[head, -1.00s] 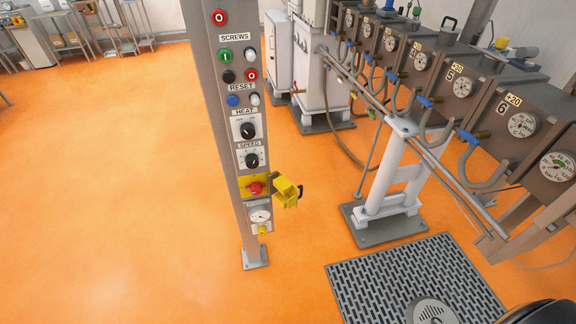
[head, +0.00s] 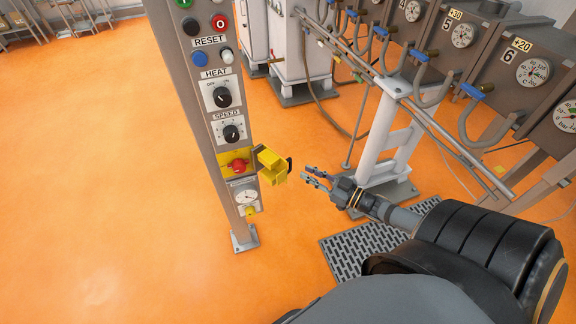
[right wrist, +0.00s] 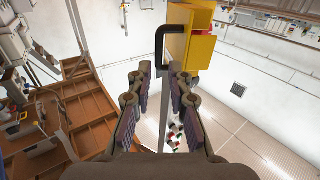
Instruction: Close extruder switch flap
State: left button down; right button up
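The yellow switch flap (head: 271,166) stands swung open to the right of the red button (head: 238,165) on the control post. It has a black handle (head: 289,165) on its outer edge. My right gripper (head: 310,178) is open and empty, just right of the handle and apart from it in the head view. In the right wrist view the flap (right wrist: 198,48) is at the top, with its black handle (right wrist: 160,48) just beyond the open fingertips (right wrist: 161,72). My left gripper is not in view.
The grey control post (head: 190,130) carries knobs, buttons and a gauge (head: 246,196) below the red button. A white support stand (head: 388,150) and the extruder pipes with blue valves (head: 471,91) are behind and right of my right arm. A floor grate (head: 345,255) lies below. Orange floor on the left is clear.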

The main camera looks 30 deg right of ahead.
aim_at(290, 168)
jog(key=b+x, duration=0.3)
jog(key=x, duration=0.5)
jog(key=shift+d, duration=0.1)
jog(key=shift+f, duration=0.1)
grip_shut()
